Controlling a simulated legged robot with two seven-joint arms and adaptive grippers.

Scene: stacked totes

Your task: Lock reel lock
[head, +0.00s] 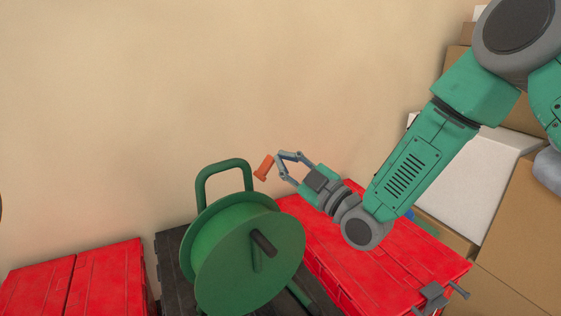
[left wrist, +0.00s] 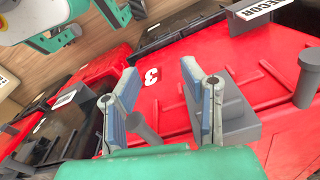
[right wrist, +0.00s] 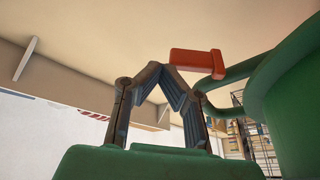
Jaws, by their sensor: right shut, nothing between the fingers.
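The green cable reel (head: 225,255) stands on a dark tote, its round side facing me, with a tube handle (head: 222,165) on top. An orange-red lever (head: 264,167), which looks like the reel lock, sits just right of the handle. In the right wrist view, the lever (right wrist: 198,63) lies beside the green tube; its joint is not clear. My right gripper (head: 277,160) is shut and empty, its tips close to the lever; I cannot tell whether they touch it. My left gripper (left wrist: 158,68) is open and empty over a red tote, outside the head view.
A dark tote (head: 172,265) lies under the reel. Red totes lie left (head: 105,275) and right (head: 410,265) of it. A grey latch (head: 434,296) sits on the right tote's front edge. Cardboard boxes (head: 522,225) fill the right side. A bare beige wall (head: 200,80) stands behind.

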